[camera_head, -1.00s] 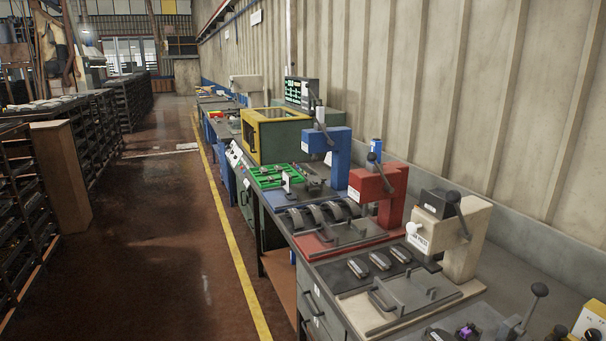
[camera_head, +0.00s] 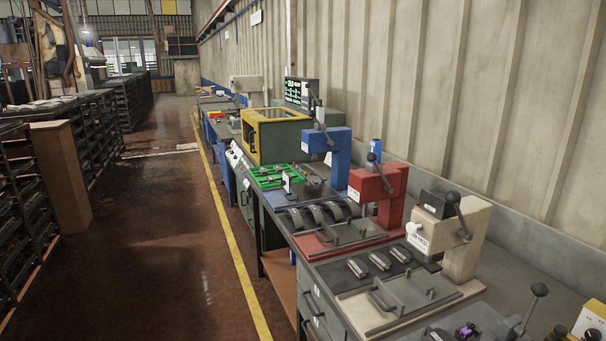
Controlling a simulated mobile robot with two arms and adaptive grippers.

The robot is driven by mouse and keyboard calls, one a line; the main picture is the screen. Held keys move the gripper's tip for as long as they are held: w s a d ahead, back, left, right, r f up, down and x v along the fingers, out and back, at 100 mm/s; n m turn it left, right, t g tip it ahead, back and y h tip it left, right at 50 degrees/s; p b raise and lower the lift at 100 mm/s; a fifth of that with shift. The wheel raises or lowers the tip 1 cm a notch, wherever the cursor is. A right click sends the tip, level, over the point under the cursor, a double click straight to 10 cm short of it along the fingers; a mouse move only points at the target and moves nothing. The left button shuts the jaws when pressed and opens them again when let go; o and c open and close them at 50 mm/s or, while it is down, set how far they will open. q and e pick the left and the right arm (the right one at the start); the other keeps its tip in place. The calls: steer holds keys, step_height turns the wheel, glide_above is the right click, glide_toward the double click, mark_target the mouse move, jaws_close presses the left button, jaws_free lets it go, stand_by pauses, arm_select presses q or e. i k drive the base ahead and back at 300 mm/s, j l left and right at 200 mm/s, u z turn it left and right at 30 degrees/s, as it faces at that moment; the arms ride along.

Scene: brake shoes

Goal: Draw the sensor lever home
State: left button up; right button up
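Several presses with dark levers stand along the bench on the right; I cannot tell for sure which one is the sensor lever. A beige press (camera_head: 474,245) with a label ending in "PRESS" has a dark lever (camera_head: 459,212) on its side. A red press (camera_head: 390,186) carries a dark lever (camera_head: 376,172), and a blue press (camera_head: 338,148) carries another lever (camera_head: 321,124). At the lower right, a lever with a black ball knob (camera_head: 539,290) leans up and to the right; its base is partly cut off by the frame. Neither of my grippers is in view.
Dark brake-shoe parts (camera_head: 379,261) lie on the bench by the beige press, near a grey fixture plate (camera_head: 415,300). A green tray (camera_head: 272,178) and yellow-framed box (camera_head: 275,135) stand farther back. Racks (camera_head: 90,125) line the left. The floor aisle (camera_head: 165,250) between is clear.

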mark_target(540, 289)
steer(key=l+z, duration=0.1)
steer(key=z, duration=0.3)
steer(key=l+z, duration=0.1)
steer(key=z, duration=0.35)
steer(key=i+z, duration=0.1)
steer(key=z, duration=0.3)
steer(key=l, duration=0.1)
